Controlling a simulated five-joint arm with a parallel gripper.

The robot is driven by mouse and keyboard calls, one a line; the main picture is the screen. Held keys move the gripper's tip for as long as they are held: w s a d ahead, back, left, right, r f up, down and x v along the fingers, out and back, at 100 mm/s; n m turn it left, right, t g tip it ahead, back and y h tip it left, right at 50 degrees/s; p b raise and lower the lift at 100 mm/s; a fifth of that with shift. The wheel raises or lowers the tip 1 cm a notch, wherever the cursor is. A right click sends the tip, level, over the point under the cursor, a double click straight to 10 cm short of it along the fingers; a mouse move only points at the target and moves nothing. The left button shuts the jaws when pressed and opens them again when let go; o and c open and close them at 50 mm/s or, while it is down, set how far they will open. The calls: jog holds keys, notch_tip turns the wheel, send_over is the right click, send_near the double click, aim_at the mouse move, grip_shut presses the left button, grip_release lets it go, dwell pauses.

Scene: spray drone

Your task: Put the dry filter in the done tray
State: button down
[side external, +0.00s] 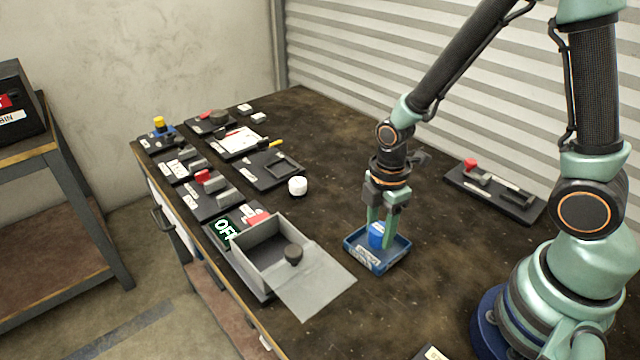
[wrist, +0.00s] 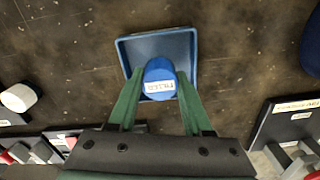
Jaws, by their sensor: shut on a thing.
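A blue cylindrical filter (wrist: 159,75) with a white label reading FILTER is between the green fingers of my gripper (wrist: 158,95) in the wrist view. My gripper is shut on it. In the side view the filter (side external: 377,234) is upright inside or just above the small blue tray (side external: 362,258), with the fingers (side external: 382,235) pointing down around it. The tray (wrist: 127,49) has a white label on its front wall in the side view, too small to read. I cannot tell whether the filter touches the tray floor.
A grey open box (side external: 262,262) with a dark knob stands left of the tray. A white cylinder (side external: 298,186) stands behind it. Black panels with parts line the left side; another black panel (side external: 493,192) is at the right. The table's middle is clear.

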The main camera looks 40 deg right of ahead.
jog(key=shift+f, duration=0.8)
jog(key=shift+f, duration=0.15)
jog(key=shift+c, duration=1.6)
grip_release()
notch_tip(320, 180, up, 12)
notch_tip(320, 180, up, 11)
jog(key=m+t, duration=0.5)
jog(key=m, duration=0.8)
send_over(380, 228)
jog(key=s+d, duration=0.1)
jog(key=d, duration=0.2)
jog(key=shift+s+r+m+t, duration=0.15)
jog(key=shift+r+m, duration=0.1)
jog(key=shift+m, duration=0.35)
jog(key=shift+s+r+m+t, duration=0.1)
jog(key=shift+r+m+t, duration=0.1)
jog(key=shift+m, duration=0.4)
